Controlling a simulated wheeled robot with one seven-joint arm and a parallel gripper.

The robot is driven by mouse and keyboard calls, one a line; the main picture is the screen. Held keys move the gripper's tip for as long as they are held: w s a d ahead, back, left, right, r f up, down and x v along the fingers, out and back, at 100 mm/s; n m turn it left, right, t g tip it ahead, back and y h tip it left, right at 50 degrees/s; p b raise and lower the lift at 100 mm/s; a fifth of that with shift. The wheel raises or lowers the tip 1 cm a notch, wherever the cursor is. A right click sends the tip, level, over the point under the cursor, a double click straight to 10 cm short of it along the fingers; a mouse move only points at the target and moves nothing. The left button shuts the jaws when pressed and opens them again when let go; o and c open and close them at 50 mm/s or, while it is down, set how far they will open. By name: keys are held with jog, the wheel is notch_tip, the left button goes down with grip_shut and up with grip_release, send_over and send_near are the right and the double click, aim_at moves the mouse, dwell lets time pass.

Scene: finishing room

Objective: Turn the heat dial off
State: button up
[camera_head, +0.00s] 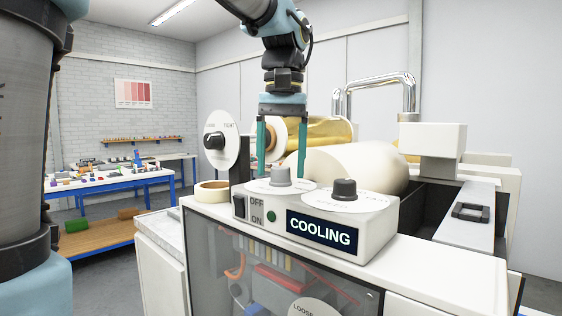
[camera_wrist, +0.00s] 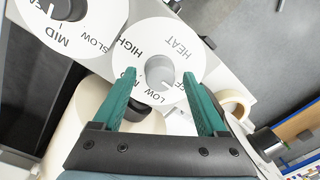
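The heat dial, a light grey knob on a white disc marked HEAT (camera_wrist: 160,77), stands on top of the control box; it also shows in the head view (camera_head: 281,175). HIGH and LOW are legible; the OFF mark is partly hidden by the right finger. A small pale mark is on the knob, but I cannot tell surely which setting it points to. My gripper (camera_head: 281,168) points down with its green fingers apart, one on each side of the knob. In the wrist view the open fingertips (camera_wrist: 161,80) flank the knob with gaps.
A dark speed knob (camera_head: 345,189) stands right of the heat dial. The box has a COOLING display (camera_head: 319,234), a green light (camera_head: 272,216) and an OFF/ON switch (camera_head: 240,207). A tension dial (camera_head: 215,141) stands left, near a tape roll (camera_head: 212,192). A cream roller (camera_head: 350,165) lies behind.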

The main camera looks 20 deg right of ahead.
aim_at(282, 167)
jog(key=shift+r, duration=0.1)
notch_tip(282, 167, up, 11)
jog(key=b, duration=0.1)
jog(key=shift+d+f, duration=0.15)
jog(key=shift+f, duration=0.05)
dwell(0.4)
jog(key=shift+s, duration=0.1)
